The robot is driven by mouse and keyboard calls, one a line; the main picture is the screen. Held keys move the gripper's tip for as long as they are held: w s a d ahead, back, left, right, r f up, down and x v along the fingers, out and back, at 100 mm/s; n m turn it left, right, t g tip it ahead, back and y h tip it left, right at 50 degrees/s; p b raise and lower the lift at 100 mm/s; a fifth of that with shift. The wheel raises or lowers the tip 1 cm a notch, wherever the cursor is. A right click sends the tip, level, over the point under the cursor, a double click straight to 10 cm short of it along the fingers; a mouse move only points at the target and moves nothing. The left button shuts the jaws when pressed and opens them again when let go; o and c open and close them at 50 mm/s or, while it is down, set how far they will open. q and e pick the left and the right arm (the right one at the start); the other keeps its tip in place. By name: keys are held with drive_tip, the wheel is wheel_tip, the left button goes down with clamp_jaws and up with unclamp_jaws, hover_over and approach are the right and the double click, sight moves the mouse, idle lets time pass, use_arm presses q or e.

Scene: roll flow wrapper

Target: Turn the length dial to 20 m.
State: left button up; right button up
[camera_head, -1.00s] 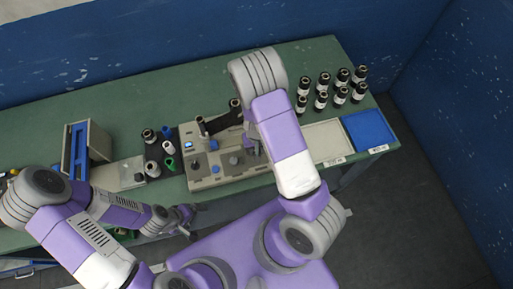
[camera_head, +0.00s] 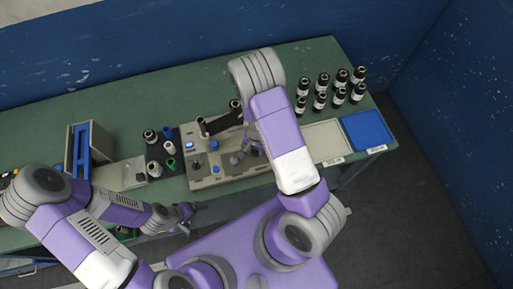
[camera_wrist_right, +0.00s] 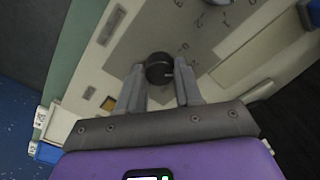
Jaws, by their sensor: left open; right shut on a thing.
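The flow wrapper (camera_head: 203,182) is a beige machine at the front of the green bench. Its dark round dial (camera_wrist_right: 158,68) with a pale pointer line sits between the fingertips of my right gripper (camera_wrist_right: 160,88) in the right wrist view. That gripper is shut on the dial. In the head view my right gripper (camera_head: 238,156) is over the machine's panel and largely covers the dial. My left gripper (camera_head: 192,210) is open and empty at the bench's front edge, left of and in front of the machine.
Several dark rolls (camera_head: 341,96) stand at the back right. A pale tray (camera_head: 325,141) and a blue tray (camera_head: 368,130) lie right of the machine. The bench's back middle is clear.

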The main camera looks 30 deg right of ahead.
sight(256, 151)
idle(0.4)
drive_tip(key=o, duration=1)
drive_tip(key=shift+o, duration=0.2)
wheel_tip(256, 151, up, 8)
drive_tip(key=shift+f+p, duration=0.15)
drive_tip(key=shift+p, duration=0.75)
